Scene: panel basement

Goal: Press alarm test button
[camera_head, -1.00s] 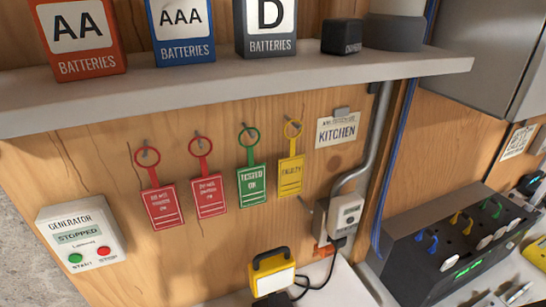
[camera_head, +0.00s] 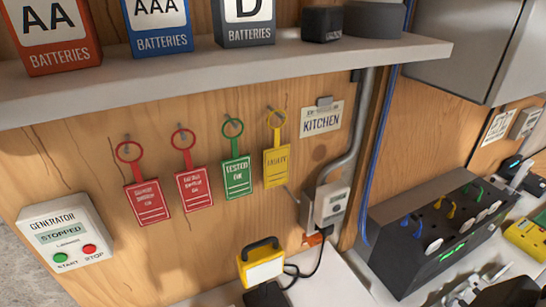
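No button marked as an alarm test shows in the head view. A white generator box (camera_head: 66,238) on the wooden wall at the lower left reads STOPPED. It has a green START button (camera_head: 60,258) and a red STOP button (camera_head: 90,249). A small grey box (camera_head: 526,122) is on the wall at the right edge, too small to read.
Two red tags, a green tag (camera_head: 237,177) and a yellow tag (camera_head: 277,166) hang on the wall. Battery boxes stand on the shelf (camera_head: 230,71) above. A black charger-like unit (camera_head: 440,235), a yellow lamp (camera_head: 262,264) and a yellow device (camera_head: 527,237) sit below.

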